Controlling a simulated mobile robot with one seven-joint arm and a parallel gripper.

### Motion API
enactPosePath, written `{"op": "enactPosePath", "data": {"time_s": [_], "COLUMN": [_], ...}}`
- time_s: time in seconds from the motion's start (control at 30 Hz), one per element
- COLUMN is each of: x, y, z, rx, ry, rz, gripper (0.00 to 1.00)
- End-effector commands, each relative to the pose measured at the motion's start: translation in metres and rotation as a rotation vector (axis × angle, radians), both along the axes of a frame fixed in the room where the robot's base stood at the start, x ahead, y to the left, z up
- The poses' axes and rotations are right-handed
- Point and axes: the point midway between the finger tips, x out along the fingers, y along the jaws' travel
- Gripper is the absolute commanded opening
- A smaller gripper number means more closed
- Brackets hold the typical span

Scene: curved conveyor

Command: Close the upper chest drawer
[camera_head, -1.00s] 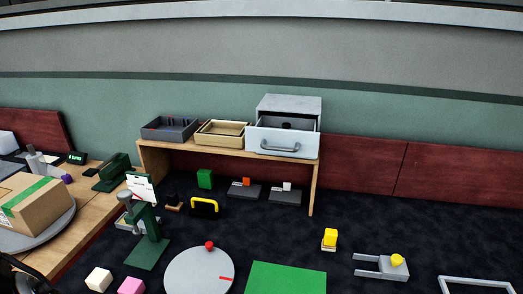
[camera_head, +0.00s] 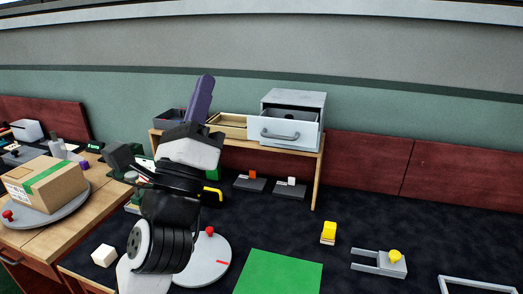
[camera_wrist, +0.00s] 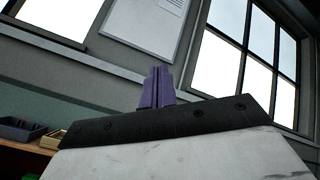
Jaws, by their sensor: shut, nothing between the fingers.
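The grey chest (camera_head: 294,97) stands at the right end of a wooden shelf. Its drawer (camera_head: 310,136) is pulled out, with a light front, a curved grey handle (camera_head: 280,136) and a dark gap above the front. My gripper (camera_head: 208,78) is left of the chest in the head view, pointing up, with its purple fingers shut together and empty. It is apart from the drawer. The shut fingers also show in the wrist view (camera_wrist: 157,74), against the wall and windows. The chest is not visible there.
A tan tray (camera_head: 228,120) and a dark tray (camera_head: 166,117), partly hidden by my arm, sit left of the chest on the shelf (camera_head: 312,175). Below are small fixtures, a grey disc (camera_head: 216,270) and a green mat (camera_head: 278,275). Space before the drawer looks clear.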

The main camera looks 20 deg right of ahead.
Motion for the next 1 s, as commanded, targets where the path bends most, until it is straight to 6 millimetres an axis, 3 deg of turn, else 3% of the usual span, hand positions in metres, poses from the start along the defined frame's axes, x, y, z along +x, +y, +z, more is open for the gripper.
{"op": "enactPosePath", "data": {"time_s": [0.03,0.1,0.2,0.3,0.4,0.57,0.77,1.0], "x": [0.014,0.032,0.050,0.060,0.065,0.070,0.090,0.132], "y": [-0.022,-0.048,-0.075,-0.090,-0.097,-0.102,-0.118,-0.147], "z": [-0.027,-0.066,-0.121,-0.169,-0.201,-0.218,-0.211,-0.200], "rx": [0.112,0.268,0.480,0.655,0.773,0.841,0.839,0.837], "ry": [0.036,0.077,0.122,0.150,0.164,0.171,0.172,0.172], "rz": [0.054,0.126,0.211,0.268,0.301,0.317,0.313,0.312], "gripper": [0.00,0.00,0.00,0.00,0.00,0.00,0.00,0.00]}}
